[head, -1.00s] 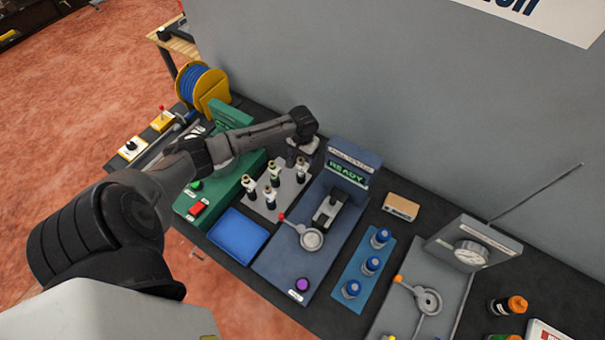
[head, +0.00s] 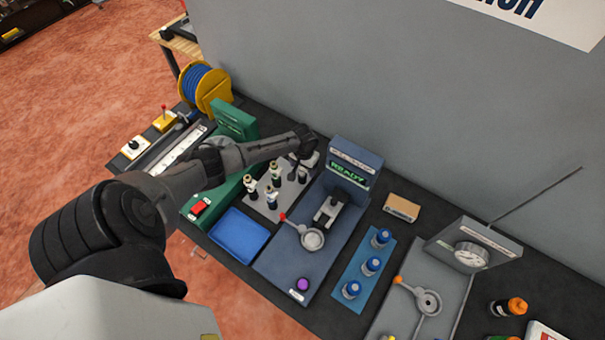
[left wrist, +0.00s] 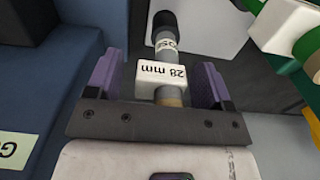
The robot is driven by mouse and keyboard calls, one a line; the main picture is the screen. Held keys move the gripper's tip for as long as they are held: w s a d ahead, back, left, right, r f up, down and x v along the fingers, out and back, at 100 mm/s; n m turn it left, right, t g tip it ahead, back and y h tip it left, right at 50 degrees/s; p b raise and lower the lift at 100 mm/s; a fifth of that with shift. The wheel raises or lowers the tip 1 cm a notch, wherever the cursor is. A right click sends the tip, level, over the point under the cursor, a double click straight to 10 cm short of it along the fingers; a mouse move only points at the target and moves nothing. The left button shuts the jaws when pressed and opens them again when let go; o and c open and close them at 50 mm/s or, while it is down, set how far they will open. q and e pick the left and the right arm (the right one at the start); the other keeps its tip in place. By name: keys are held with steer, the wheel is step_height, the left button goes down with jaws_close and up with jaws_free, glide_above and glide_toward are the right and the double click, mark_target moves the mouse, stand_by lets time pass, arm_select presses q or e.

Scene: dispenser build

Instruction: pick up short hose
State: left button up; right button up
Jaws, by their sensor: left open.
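My left gripper (head: 303,163) is over the back right corner of the grey rack (head: 262,207), just left of the blue READY station. In the left wrist view its two purple-padded jaws (left wrist: 157,75) are open. Between them is a white block marked "28 mm" (left wrist: 162,75), with a grey shaft and a dark end (left wrist: 164,22); no grip on it shows. Several upright parts with pale tops (head: 273,170) stand on the rack. I cannot tell which thing is the short hose. My right gripper is not in view.
The blue READY station (head: 353,165) stands close to the right of the gripper. A green station (head: 235,118) is at the left, with a blue tray (head: 238,236) in front. A yellow reel of blue hose (head: 205,88) stands at the back left.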

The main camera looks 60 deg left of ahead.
arm_select(q)
steer(key=shift+c, duration=0.2)
jaws_close()
stand_by(0.4)
